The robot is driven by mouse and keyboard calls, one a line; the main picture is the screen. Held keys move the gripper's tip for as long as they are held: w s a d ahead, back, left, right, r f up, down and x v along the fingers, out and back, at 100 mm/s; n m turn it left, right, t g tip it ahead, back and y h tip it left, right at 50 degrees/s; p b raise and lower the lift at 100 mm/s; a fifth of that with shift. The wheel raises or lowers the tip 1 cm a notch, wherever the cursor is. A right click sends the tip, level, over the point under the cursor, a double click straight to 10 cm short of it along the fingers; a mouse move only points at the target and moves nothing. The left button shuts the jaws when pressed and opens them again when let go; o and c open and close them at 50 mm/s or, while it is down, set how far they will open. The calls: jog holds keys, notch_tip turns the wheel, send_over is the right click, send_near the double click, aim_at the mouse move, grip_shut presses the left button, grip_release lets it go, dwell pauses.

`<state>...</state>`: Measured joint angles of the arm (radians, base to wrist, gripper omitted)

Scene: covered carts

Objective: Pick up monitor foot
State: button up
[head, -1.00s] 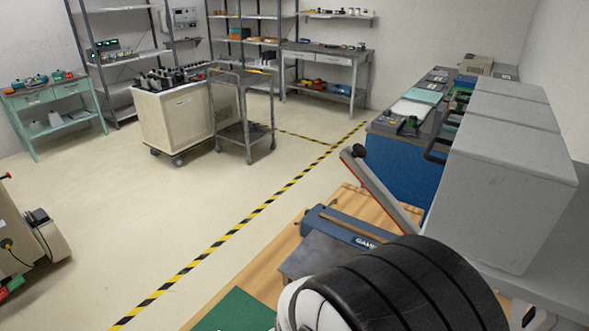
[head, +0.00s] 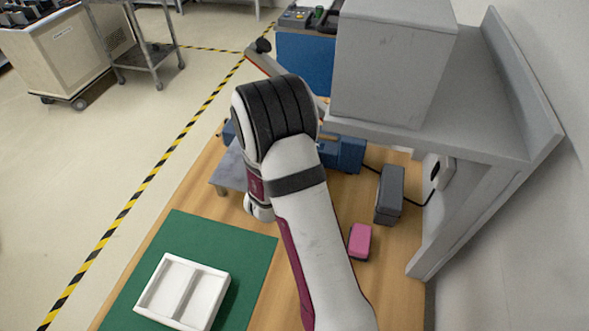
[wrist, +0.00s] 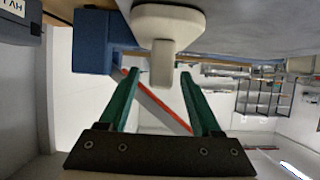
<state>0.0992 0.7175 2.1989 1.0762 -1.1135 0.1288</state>
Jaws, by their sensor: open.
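A cream-white piece with a wide rounded base and a short stem, which looks like the monitor foot (wrist: 166,24), shows at the top middle of the wrist view. That view is upside down, so the piece stands stem up on a grey surface (wrist: 236,22). My gripper (wrist: 157,76) has green fingers, open and empty. The stem's end lies between the two fingertips in the picture, with a gap on each side. I cannot tell how far ahead of the tips it is. In the head view my arm hides the gripper and the foot.
A blue block (wrist: 92,42) stands close beside the foot. In the head view, a white two-part tray (head: 214,302) lies on a green mat (head: 255,262). A pink block (head: 360,242) and a dark box (head: 389,195) are right of my arm, below a grey shelf (head: 480,120).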

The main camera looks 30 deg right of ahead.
grip_shut()
dwell(0.5)
